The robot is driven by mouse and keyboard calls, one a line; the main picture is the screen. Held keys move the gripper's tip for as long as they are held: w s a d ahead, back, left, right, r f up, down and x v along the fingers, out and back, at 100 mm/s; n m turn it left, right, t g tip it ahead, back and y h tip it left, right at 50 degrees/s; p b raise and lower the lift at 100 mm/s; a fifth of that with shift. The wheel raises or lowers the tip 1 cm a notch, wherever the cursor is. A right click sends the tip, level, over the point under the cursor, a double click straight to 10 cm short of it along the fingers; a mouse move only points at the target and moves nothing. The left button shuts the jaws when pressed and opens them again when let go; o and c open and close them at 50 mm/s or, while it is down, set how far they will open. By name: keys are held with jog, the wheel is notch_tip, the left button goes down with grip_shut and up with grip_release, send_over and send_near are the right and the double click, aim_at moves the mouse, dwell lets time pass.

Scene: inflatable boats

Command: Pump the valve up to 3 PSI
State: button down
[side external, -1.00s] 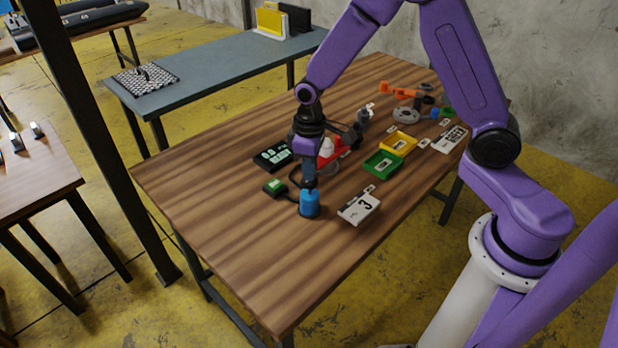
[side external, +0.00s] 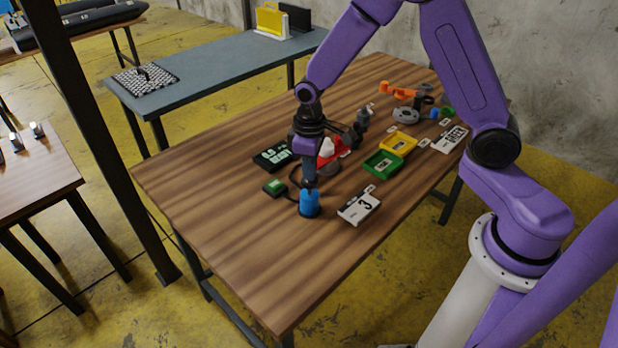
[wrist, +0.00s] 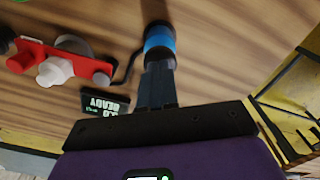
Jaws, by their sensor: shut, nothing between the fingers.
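A blue cylinder (side external: 310,204), likely the pump, stands upright on the wooden table. It also shows in the wrist view (wrist: 159,42). My gripper (side external: 309,187) is shut, with nothing between its fingers, and points down at the cylinder's top; in the wrist view the fingertips (wrist: 158,66) overlap it. I cannot tell whether they touch. A red fixture with a white knob (wrist: 57,68) lies behind, partly hidden in the side view (side external: 328,153). A dark display (wrist: 105,103) shows upside-down text including "READY". A card reading "3" (side external: 361,206) lies right of the cylinder.
A small green-screened box (side external: 275,187) and a larger black panel (side external: 271,156) lie left of the cylinder. Green (side external: 383,163) and yellow (side external: 398,144) trays, with orange and grey parts, are farther back. The table's front part (side external: 250,255) is clear.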

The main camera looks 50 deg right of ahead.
dwell(0.4)
jog(key=shift+f, duration=1.35)
jog(key=shift+r, duration=2.05)
jog(key=shift+f, duration=0.15)
dwell(0.8)
dwell(0.8)
jog(key=shift+f, duration=1.9)
jog(key=shift+r, duration=2.05)
